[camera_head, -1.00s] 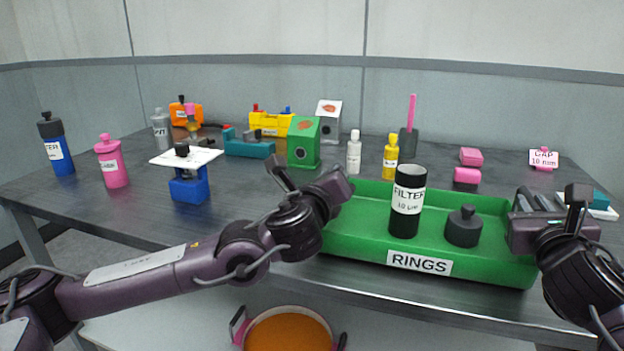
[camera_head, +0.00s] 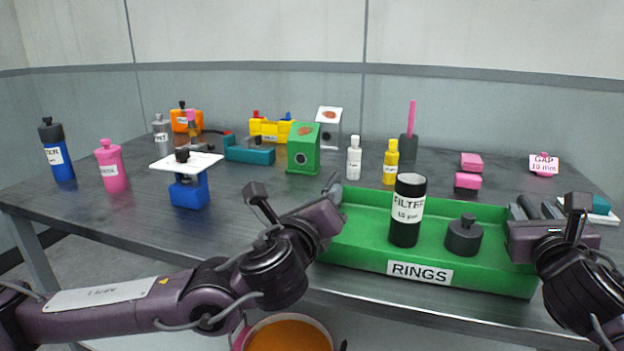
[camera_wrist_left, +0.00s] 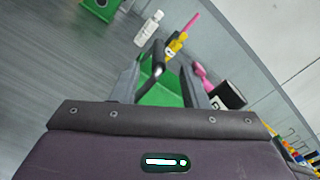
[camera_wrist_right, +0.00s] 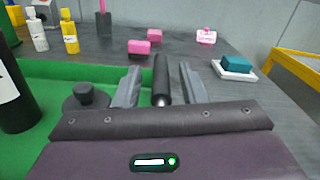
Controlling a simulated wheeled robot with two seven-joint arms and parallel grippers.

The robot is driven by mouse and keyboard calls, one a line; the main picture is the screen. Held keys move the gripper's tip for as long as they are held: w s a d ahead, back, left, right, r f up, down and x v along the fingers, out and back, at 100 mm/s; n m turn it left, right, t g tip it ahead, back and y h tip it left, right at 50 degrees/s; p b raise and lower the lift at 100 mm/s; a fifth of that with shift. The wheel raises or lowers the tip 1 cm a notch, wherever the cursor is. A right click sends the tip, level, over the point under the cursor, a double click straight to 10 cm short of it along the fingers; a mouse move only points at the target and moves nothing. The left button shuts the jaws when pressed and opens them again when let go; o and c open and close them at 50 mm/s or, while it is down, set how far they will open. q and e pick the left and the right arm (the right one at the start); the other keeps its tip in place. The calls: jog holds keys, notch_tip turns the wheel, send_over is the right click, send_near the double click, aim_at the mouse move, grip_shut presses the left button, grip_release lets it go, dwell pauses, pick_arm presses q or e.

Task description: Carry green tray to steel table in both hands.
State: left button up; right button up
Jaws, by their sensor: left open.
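The green tray (camera_head: 455,276), labelled RINGS, sits along the near edge of the grey table. It holds a black FILTER bottle (camera_head: 404,233) and a dark knobbed weight (camera_head: 463,238). My left gripper (camera_head: 335,200) is at the tray's left end; in the left wrist view its open fingers (camera_wrist_left: 158,70) stand either side of a dark handle bar (camera_wrist_left: 153,62). My right gripper (camera_head: 530,212) is at the right end; in the right wrist view its fingers (camera_wrist_right: 160,72) stand apart, either side of a similar bar (camera_wrist_right: 161,88). Contact with the bars cannot be told.
Behind the tray stand a white bottle (camera_head: 353,160), a yellow bottle (camera_head: 390,165) and pink blocks (camera_head: 468,181). A green box (camera_head: 303,155) and blue stand (camera_head: 189,190) are further left. An orange-filled pan (camera_head: 290,335) is below the table edge. The table's front left is clear.

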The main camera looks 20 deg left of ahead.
jog(key=shift+s, duration=0.15)
pick_arm(q)
jog(key=s, duration=0.5)
jog(key=shift+d, duration=0.15)
pick_arm(e)
jog(key=s, duration=1.1)
jog(key=shift+s+d, duration=0.3)
jog(key=shift+s, duration=0.05)
pick_arm(q)
jog(key=shift+s, duration=0.1)
